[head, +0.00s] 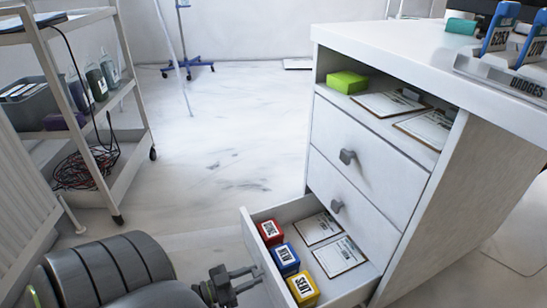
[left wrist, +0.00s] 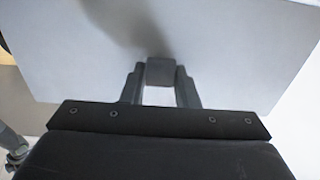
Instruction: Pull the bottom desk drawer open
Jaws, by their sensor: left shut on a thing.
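The white desk (head: 440,44) stands at the right. Its bottom drawer (head: 258,214) is pulled out, and its inside shows a red, a blue and a yellow box and two printed cards. My left gripper (head: 250,277) is at the front of this drawer, low in the head view. In the left wrist view my left gripper (left wrist: 160,82) has its fingers on either side of the dark square knob (left wrist: 160,71) on the pale drawer front (left wrist: 240,60). The knob is hidden in the head view. My right gripper is not in view.
Two closed drawers with knobs (head: 347,156) sit above, under an open shelf with a green box (head: 346,82) and cards. A white trolley (head: 134,80) stands at the left. The floor (head: 225,130) between trolley and desk is clear.

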